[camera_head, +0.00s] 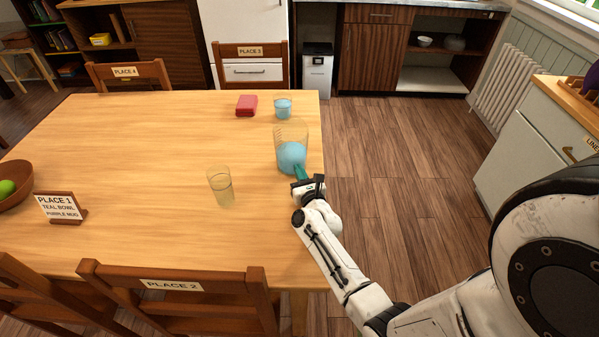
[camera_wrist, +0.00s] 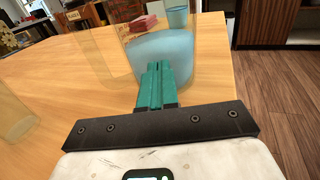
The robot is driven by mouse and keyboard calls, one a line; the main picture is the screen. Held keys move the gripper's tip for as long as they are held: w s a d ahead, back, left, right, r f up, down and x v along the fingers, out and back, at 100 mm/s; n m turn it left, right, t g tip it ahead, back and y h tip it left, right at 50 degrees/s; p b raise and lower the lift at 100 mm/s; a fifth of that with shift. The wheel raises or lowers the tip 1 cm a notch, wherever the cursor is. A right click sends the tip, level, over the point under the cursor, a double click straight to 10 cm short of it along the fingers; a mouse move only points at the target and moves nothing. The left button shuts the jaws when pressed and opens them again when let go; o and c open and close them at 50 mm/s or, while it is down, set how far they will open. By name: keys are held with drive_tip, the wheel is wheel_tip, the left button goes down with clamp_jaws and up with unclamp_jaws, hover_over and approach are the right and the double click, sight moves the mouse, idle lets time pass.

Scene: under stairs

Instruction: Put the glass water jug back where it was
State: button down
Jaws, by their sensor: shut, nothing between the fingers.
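The glass water jug (camera_head: 291,148) stands upright near the table's right edge, clear-walled with blue water inside. It also shows in the wrist view (camera_wrist: 178,58), straight beyond my fingers. My gripper (camera_head: 299,173) is at the near side of the jug, with its teal fingers closed together and pointing at it. In the wrist view the fingers (camera_wrist: 156,82) overlap the jug's lower part. Whether they touch the glass I cannot tell. Nothing shows between them.
A small blue-filled glass (camera_head: 283,108) and a red block-like item (camera_head: 246,105) are behind the jug. A Place 1 sign (camera_head: 60,207) and wooden bowl (camera_head: 14,186) are at left. The table's middle is clear.

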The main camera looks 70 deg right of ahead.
idle(0.3)
drive_tip(key=b+x, duration=0.1)
drive_tip(key=x, duration=0.2)
drive_tip(key=shift+w+d+b, duration=0.15)
drive_tip(key=shift+d+b, duration=0.05)
drive_tip(key=shift+b, duration=0.1)
drive_tip(key=shift+a, duration=0.1)
